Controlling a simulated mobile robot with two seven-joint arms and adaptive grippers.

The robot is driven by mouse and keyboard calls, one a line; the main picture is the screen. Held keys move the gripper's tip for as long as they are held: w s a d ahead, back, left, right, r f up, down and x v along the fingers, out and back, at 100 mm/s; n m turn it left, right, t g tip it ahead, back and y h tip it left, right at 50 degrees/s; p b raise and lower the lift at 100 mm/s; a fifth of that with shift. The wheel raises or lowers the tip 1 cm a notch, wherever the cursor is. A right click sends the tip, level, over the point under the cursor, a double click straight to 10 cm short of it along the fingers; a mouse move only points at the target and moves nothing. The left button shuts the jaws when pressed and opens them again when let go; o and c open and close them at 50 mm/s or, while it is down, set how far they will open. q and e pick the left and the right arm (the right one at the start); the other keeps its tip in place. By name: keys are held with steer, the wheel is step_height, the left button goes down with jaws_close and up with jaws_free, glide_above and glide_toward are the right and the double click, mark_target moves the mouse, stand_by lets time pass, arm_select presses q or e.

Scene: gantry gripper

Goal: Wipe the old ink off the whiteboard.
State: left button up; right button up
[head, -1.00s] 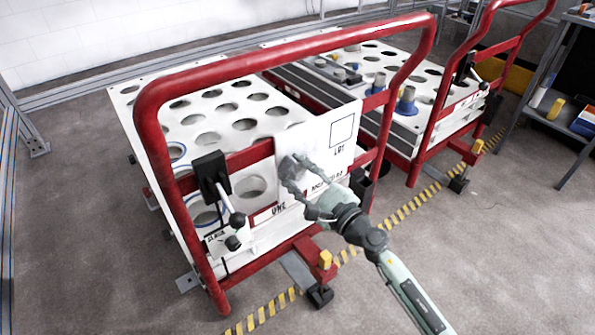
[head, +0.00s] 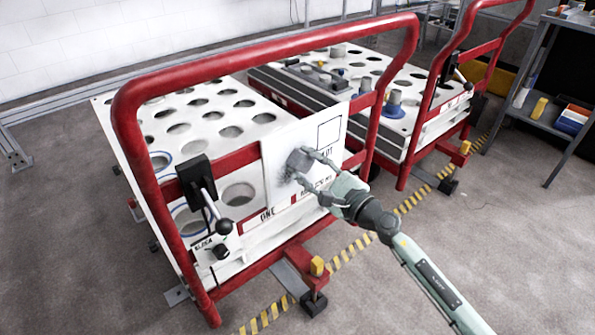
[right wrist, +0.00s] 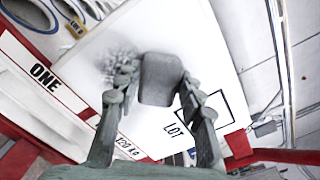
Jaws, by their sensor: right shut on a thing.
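The whiteboard (head: 333,160) is a white panel hung on the red rail of the near cart, with a printed square and "LOT" lettering at its right. A dark, speckled ink smudge (head: 287,175) shows at its left middle and also in the right wrist view (right wrist: 118,62). My right gripper (head: 306,164) is shut on a grey block-like eraser (right wrist: 160,78) in front of the board, just right of the smudge. I cannot tell whether the eraser touches the board. Fingers hide part of the printing. My left gripper is not in view.
The red tubular frame (head: 270,55) of the cart arches over the board. A second cart (head: 400,135) stands behind, and a grey shelf (head: 545,115) is at right.

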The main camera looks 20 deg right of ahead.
steer(key=shift+w+d+f+b, duration=0.1)
steer(key=shift+w+d+b, duration=0.1)
steer(key=shift+d+b, duration=0.3)
steer(key=shift+w+d+b, duration=0.2)
steer(key=shift+d+b, duration=0.05)
steer(key=shift+d, duration=0.75)
steer(key=shift+b+v, duration=1.05)
steer(key=shift+v, duration=1.9)
